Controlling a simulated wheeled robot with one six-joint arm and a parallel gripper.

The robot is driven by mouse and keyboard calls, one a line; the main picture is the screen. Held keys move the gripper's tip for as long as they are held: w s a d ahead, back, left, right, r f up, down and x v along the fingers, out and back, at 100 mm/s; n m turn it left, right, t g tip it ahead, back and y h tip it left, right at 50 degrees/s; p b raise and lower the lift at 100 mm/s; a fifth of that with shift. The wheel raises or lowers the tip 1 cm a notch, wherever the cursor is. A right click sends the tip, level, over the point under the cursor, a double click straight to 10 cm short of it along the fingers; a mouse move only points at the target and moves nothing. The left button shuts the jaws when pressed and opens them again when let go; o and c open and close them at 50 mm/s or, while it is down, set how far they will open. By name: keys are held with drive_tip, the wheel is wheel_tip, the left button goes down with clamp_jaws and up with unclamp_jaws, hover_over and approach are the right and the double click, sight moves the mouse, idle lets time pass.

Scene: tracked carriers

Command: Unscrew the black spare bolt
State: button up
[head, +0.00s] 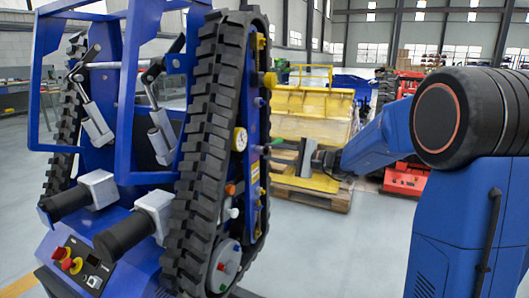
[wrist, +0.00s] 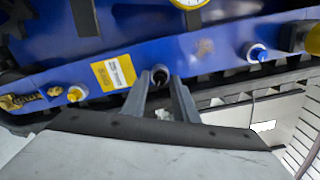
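The black bolt (wrist: 159,76) sits in a pale round collar on the blue side plate (wrist: 215,50) of the tracked carrier, in the middle of the wrist view. My gripper (wrist: 161,84) points at it with one grey finger on each side. The fingertips are near the plate, and a gap shows between each finger and the bolt. In the head view my gripper (head: 281,151) reaches from the right to the outer side of the carrier's near track (head: 207,140).
A yellow-and-white label (wrist: 115,72) is left of the bolt, with a yellow-tipped fitting (wrist: 75,94) farther left. A blue-tipped fitting (wrist: 258,53) is to the right. A yellow gauge (head: 239,139) is on the carrier. A yellow machine (head: 312,110) stands on a pallet behind my gripper.

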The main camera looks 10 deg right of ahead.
drive_tip(key=m, duration=0.6)
drive_tip(key=shift+m, duration=0.4)
drive_tip(key=m, duration=0.6)
drive_tip(key=shift+m, duration=0.4)
drive_tip(key=shift+c, duration=0.4)
clamp_jaws()
drive_tip(key=n, duration=0.7)
drive_tip(key=shift+n, duration=1.4)
